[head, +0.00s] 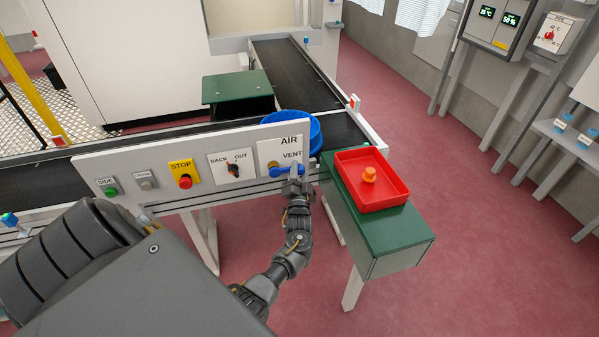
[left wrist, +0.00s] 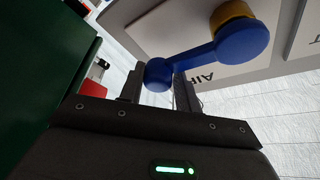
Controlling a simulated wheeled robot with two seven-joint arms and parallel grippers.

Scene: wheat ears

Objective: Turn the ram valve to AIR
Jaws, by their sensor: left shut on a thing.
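The ram valve is a blue lever (head: 283,171) on a brass-coloured hub, mounted on a white plate marked AIR and VENT. In the head view the lever lies roughly level, pointing right from its hub, below the VENT word. My left gripper (head: 296,178) is at the lever's right end. In the left wrist view the lever (left wrist: 208,54) runs from its hub down to a round knob. The left gripper (left wrist: 159,92) is shut on this knob, one finger on each side. My right gripper is not in view.
The panel (head: 210,146) also carries a BACK/OUT selector (head: 233,169), a red STOP button (head: 185,181) and a green button (head: 111,192). A blue tub (head: 308,126) stands behind it. A red tray (head: 345,186) with an orange piece sits on a green-topped stand (head: 397,231) at right.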

